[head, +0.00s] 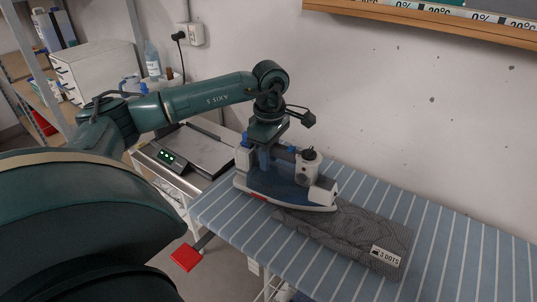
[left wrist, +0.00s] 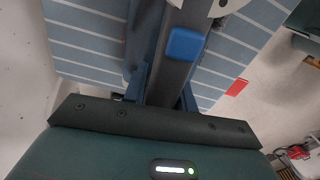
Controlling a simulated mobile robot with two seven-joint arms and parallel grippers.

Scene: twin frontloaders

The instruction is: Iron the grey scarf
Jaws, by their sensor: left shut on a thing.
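The grey scarf (head: 350,237) lies flat on the blue striped ironing board (head: 455,262), with a white label reading "3 DOTS" near its right end. A blue and white iron (head: 285,187) stands sole down over the scarf's left end and hides that part. My left gripper (head: 268,150) is shut on the iron's handle from above. In the left wrist view the dark handle (left wrist: 175,65) with a blue button runs between my fingers, and the board (left wrist: 85,45) shows below. I cannot tell whether the sole presses on the cloth. My right gripper is in neither view.
A metal bench with a flat scale-like device (head: 190,150) stands left of the board. A white drawer unit (head: 95,70) and bottles are behind it. The board's right part is clear.

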